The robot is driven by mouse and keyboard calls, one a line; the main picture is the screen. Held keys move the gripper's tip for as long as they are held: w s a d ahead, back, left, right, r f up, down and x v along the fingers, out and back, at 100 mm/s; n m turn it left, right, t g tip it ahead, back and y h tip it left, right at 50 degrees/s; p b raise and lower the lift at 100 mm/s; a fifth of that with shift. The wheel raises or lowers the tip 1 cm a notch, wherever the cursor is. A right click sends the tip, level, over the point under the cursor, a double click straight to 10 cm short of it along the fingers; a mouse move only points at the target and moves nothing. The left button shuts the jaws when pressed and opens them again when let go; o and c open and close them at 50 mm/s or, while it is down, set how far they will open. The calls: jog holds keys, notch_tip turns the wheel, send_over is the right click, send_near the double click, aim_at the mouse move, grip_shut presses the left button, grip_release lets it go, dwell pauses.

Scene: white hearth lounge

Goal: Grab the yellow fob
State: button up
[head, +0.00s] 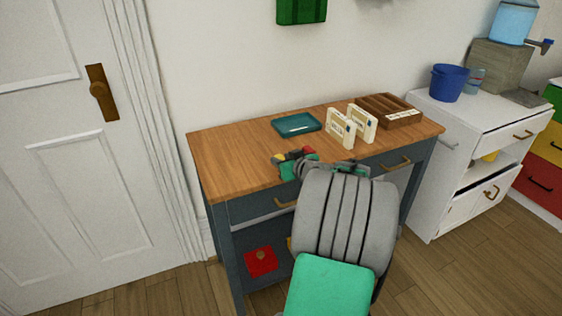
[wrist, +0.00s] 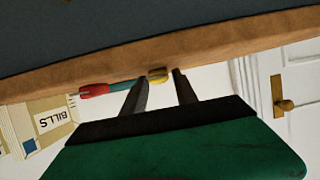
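The yellow fob (wrist: 157,75) lies at the near edge of the wooden desk top, beside a red fob (wrist: 95,90). In the wrist view the yellow fob shows between the tips of my gripper (wrist: 159,78). My gripper is open, with its fingers apart and nothing visibly held; I cannot tell how far it is from the fob. In the head view the yellow fob (head: 293,156) and the red fob (head: 308,150) show just beyond my gripper, partly hidden by it.
The desk (head: 225,160) carries a teal tray (head: 297,124), two upright cream holders, one marked BILLS (head: 340,128), and a wooden organizer (head: 390,108). A red item (head: 261,261) sits on the lower shelf. A white cabinet (head: 465,125) stands at right. The desk's left end is clear.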

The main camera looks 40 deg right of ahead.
grip_shut()
dwell(0.4)
